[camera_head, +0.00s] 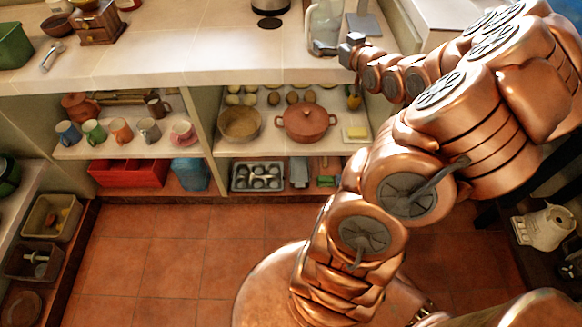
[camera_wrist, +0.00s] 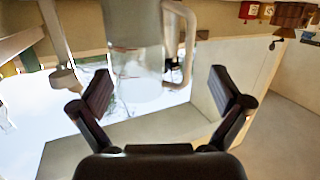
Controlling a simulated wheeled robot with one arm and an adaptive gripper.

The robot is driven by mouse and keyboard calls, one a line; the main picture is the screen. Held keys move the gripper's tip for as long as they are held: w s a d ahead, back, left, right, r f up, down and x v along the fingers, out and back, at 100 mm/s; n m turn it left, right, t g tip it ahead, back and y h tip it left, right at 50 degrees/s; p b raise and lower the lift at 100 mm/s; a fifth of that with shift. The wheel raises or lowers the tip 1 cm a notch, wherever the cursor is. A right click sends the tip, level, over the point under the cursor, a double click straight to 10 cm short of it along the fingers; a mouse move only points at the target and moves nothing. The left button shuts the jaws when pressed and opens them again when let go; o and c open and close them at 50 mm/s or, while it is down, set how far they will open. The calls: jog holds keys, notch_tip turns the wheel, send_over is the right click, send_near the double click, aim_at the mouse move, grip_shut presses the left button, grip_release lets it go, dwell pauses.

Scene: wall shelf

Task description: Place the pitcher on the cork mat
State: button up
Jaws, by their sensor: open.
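A clear glass pitcher (camera_head: 324,24) stands on the counter at the top of the head view, cut off by the frame edge. In the wrist view the pitcher (camera_wrist: 134,72) and its curved handle fill the upper middle. My gripper (camera_head: 340,44) is at the counter beside the pitcher's lower part. In the wrist view my gripper (camera_wrist: 162,90) has its two fingers spread wide, with nothing clamped between them. The pitcher lies ahead of the fingers, a little left of centre. I cannot make out a cork mat in either view.
A grey object (camera_head: 364,20) stands right of the pitcher. A kettle (camera_head: 270,6) is to the left, and a wooden grinder (camera_head: 97,24) further left. The counter (camera_head: 190,50) between has free room. Shelves below hold mugs, a pan and a lidded pot (camera_head: 305,122).

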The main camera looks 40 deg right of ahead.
jog(key=s+a+f+g+y, duration=0.1)
jog(key=a+f+g, duration=0.15)
jog(key=a, duration=0.35)
jog(key=s+a+f+n+g, duration=0.1)
jog(key=a+g, duration=0.2)
jog(key=a, duration=0.2)
jog(key=s+a+f+g+y, duration=0.1)
jog(key=a+f+g, duration=0.15)
jog(key=a, duration=0.35)
jog(key=s+a+r+g, duration=0.1)
jog(key=s+a+g, duration=0.3)
jog(key=s+a, duration=0.6)
jog(key=s+a+r+n+g+y, duration=0.1)
jog(key=s+a+g, duration=0.4)
jog(key=s+a, duration=0.6)
jog(key=s+r, duration=0.1)
jog(key=s, duration=0.4)
jog(key=shift+a+y, duration=0.15)
jog(key=shift+y, duration=0.15)
notch_tip(320, 180, up, 2)
jog(key=shift+r+p, duration=0.1)
jog(key=shift+p, duration=0.9)
jog(key=shift+c, duration=0.3)
